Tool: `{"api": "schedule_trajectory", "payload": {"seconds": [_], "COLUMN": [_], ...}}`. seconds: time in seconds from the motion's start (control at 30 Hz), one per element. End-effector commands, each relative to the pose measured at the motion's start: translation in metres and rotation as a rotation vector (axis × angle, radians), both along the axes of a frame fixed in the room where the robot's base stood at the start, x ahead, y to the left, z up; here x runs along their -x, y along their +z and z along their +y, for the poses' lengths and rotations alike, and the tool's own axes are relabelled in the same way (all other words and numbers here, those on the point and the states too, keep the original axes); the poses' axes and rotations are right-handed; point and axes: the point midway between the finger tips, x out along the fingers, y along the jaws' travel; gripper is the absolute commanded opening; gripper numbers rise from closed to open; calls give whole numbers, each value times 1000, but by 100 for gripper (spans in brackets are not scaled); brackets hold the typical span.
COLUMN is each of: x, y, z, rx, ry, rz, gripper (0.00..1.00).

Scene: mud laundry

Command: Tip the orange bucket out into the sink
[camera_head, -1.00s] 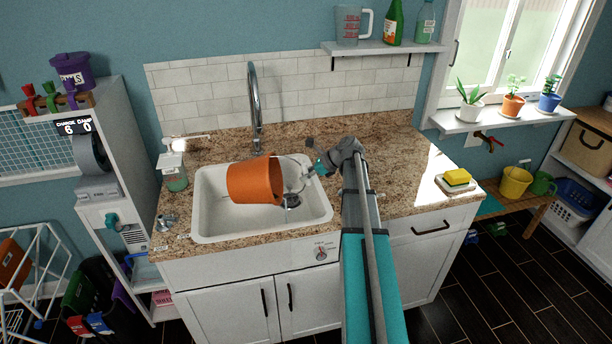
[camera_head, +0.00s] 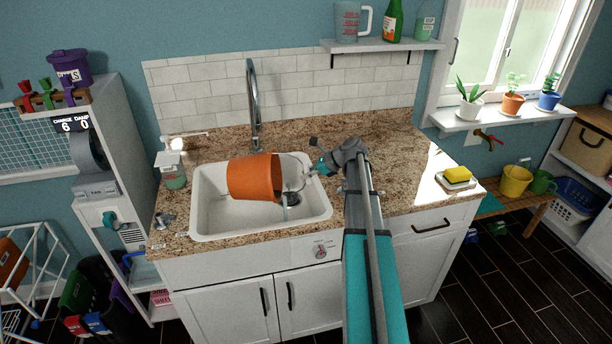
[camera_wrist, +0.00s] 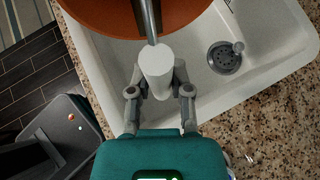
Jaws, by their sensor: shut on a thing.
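The orange bucket (camera_head: 254,178) lies tilted on its side over the sink (camera_head: 210,225), with its rim end toward the right. Its wire bail runs from the rim to my gripper (camera_head: 314,170) at the sink's right edge. In the wrist view my gripper (camera_wrist: 160,92) is shut on the bucket's white handle grip (camera_wrist: 155,63), and part of the orange bucket (camera_wrist: 130,12) shows at the top. The drain (camera_wrist: 224,57) lies to the right of the grip. The bucket's inside is hidden, so I cannot tell its contents.
A tall faucet (camera_head: 253,105) stands behind the sink. A soap dispenser (camera_head: 172,170) is at the left, and a yellow sponge (camera_head: 457,175) lies on the right of the granite counter (camera_head: 400,180). The counter between my arm and the sponge is mostly clear.

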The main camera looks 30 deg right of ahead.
Motion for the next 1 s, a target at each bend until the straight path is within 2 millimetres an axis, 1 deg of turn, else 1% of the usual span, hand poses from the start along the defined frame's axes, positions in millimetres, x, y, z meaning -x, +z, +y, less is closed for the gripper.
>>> {"api": "schedule_trajectory", "payload": {"seconds": [0.17, 0.47, 1.0], "x": [1, 1, -6], "y": [-4, -1, 13], "z": [-2, -1, 10], "rx": [-23, -22, 82], "ry": [0, 1, 1], "rz": [-15, -14, 52], "gripper": [0, 0, 0]}}
